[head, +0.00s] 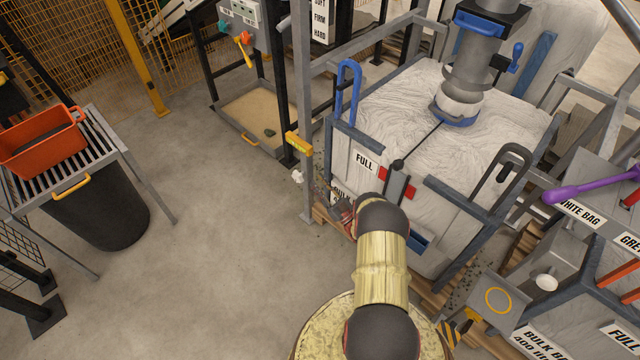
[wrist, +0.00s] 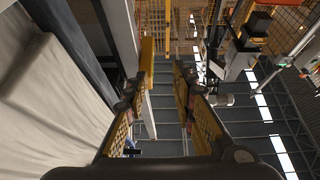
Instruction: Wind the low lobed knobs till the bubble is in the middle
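I cannot make out the low lobed knobs or the bubble in either view. A yellow bar (head: 299,143) is fixed to a grey upright post (head: 304,185) left of the big bag; it also shows in the wrist view (wrist: 146,62), with no bubble readable on it. My gripper (head: 342,214) is low beside the bag's front left corner, partly hidden by my arm. In the wrist view my gripper (wrist: 158,92) is open, with nothing held between its fingers. A small lobed red and yellow handle (head: 245,40) is on a panel at the back.
The full white bulk bag (head: 400,100) stands in a steel frame on a pallet, right of the post. An orange tub (head: 42,148) rests on a slatted stand at left. A sand tray (head: 255,112) is on the floor behind. The grey floor (head: 215,240) at left is clear.

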